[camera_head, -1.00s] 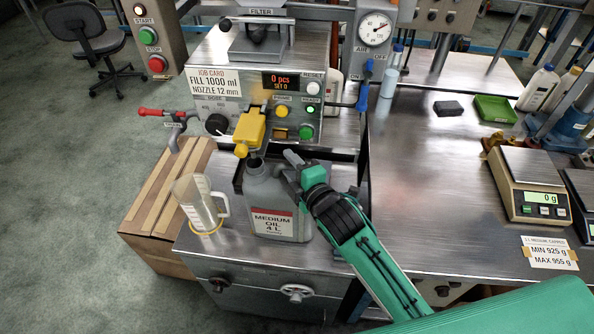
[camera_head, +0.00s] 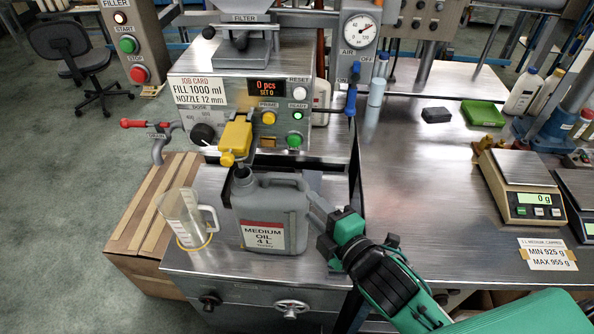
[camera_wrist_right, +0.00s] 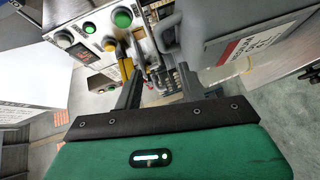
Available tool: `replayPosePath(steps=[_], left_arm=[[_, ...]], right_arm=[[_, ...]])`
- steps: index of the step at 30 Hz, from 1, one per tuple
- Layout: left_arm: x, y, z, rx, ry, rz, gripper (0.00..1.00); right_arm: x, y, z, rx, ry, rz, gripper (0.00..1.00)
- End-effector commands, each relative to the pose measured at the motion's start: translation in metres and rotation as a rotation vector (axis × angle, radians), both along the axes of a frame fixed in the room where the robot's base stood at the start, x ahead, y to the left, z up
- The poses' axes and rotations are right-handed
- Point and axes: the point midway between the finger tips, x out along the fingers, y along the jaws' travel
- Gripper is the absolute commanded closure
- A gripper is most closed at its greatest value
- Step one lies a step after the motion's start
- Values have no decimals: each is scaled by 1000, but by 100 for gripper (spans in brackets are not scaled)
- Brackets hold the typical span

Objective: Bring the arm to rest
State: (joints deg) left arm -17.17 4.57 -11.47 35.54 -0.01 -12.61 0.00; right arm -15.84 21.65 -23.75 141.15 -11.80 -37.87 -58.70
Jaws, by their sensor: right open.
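My right arm comes in from the lower right in the head view. Its gripper (camera_head: 322,212) is just to the right of the grey medium oil can (camera_head: 272,205) and looks clear of its handle. In the wrist view the right gripper (camera_wrist_right: 152,88) has its two fingers apart with nothing held between them. The can stands upright on the steel bench, its open mouth near the yellow filling nozzle (camera_head: 235,138). It also shows at the right of the wrist view (camera_wrist_right: 245,40). My left gripper is not in view.
A clear measuring jug (camera_head: 188,218) stands left of the can. The filler panel (camera_head: 240,95) rises behind. A scale (camera_head: 523,185) reading 0 g, a green tray (camera_head: 483,114) and a dark block (camera_head: 436,115) sit on the right bench. The bench between is clear.

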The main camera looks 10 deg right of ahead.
Motion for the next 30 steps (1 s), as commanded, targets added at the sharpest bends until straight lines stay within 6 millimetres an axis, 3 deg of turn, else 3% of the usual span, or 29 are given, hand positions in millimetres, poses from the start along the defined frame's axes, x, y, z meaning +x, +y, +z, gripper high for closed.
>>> replayPosePath(steps=[8,13,18,21,30], left_arm=[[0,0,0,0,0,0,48],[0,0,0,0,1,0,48],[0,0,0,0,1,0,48],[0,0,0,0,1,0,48],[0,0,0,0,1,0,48]], right_arm=[[-2,-5,-9,40,59,-32,60],[-17,-34,-58,250,364,-224,60],[-59,-67,-119,520,728,-533,60],[-86,-79,-143,634,879,-696,60],[-165,-99,-186,865,1184,-1141,60]])
